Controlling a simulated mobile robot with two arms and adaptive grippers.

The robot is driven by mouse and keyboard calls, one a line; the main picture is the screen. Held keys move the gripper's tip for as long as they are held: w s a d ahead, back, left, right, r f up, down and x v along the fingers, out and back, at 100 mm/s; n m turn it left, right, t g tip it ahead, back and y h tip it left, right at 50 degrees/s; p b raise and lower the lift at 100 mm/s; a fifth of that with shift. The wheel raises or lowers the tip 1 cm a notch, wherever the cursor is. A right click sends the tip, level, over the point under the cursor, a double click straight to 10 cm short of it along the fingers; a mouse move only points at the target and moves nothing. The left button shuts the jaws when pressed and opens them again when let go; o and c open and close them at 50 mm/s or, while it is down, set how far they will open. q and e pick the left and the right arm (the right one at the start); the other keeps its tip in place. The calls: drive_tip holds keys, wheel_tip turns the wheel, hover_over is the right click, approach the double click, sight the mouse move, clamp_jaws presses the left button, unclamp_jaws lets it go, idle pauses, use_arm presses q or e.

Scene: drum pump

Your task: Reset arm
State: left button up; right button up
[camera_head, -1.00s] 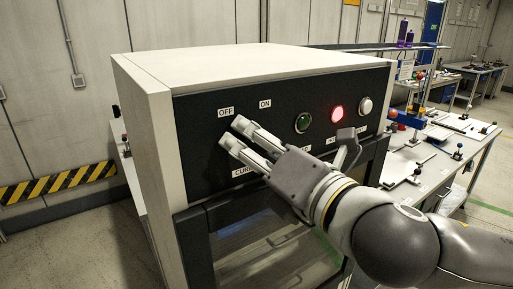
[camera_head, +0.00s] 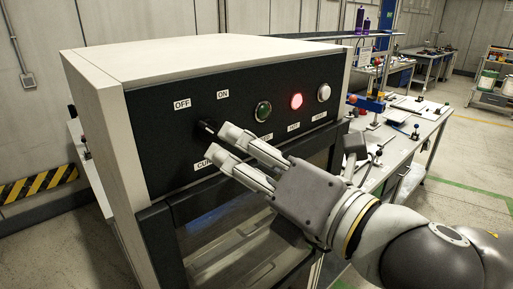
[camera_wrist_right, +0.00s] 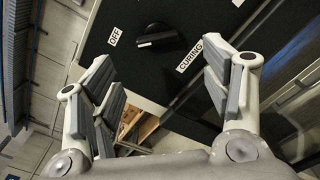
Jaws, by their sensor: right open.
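My right gripper (camera_head: 220,152) is in front of the control panel of a white and black curing oven (camera_head: 215,58). Its fingers are spread and hold nothing. A black rotary knob (camera_head: 207,128) on the panel, below the OFF and ON labels, lies just beyond the fingertips. In the right wrist view the knob (camera_wrist_right: 158,36) is clear of both fingers (camera_wrist_right: 158,92), with the CURING label beside it. My left gripper is in neither view.
A green lamp (camera_head: 263,111), a lit red lamp (camera_head: 296,101) and a white button (camera_head: 323,92) sit right of the knob. The oven's glass door (camera_head: 235,240) is below the panel. A cluttered workbench (camera_head: 425,122) stands at the right.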

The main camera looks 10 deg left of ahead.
drive_tip(key=w+d+f+m+t+h, duration=0.1)
drive_tip(key=w+d+f+m+h, duration=0.2)
drive_tip(key=f+m, duration=0.5)
drive_tip(key=w+d+f+m+t+h, duration=0.1)
drive_tip(key=w+d+f+m+h, duration=0.2)
drive_tip(key=f+m, duration=0.45)
drive_tip(key=s+d+f+m+g+h, duration=0.2)
drive_tip(key=d+f+m, duration=0.4)
drive_tip(key=f, duration=0.3)
drive_tip(key=s+d+f+m+g+h, duration=0.1)
drive_tip(key=s+d+f+m+h, duration=0.1)
drive_tip(key=d+f+m, duration=0.5)
drive_tip(key=s+d+f+m+g+h, duration=0.25)
drive_tip(key=s+d+f, duration=0.25)
drive_tip(key=s+f, duration=0.3)
drive_tip(key=s+d+f+m+g+h, duration=0.2)
drive_tip(key=s+d+f+m+g, duration=0.2)
drive_tip(key=s+f, duration=0.5)
wheel_tip(320, 180, down, 27)
drive_tip(key=g+b, duration=0.1)
drive_tip(key=b, duration=0.1)
drive_tip(key=s+d+f+g+b, duration=0.1)
drive_tip(key=s+d+f, duration=0.2)
drive_tip(key=s+f, duration=1.4)
drive_tip(key=shift+s+d+f, duration=0.15)
drive_tip(key=shift+s+f, duration=0.2)
drive_tip(key=shift+f, duration=0.45)
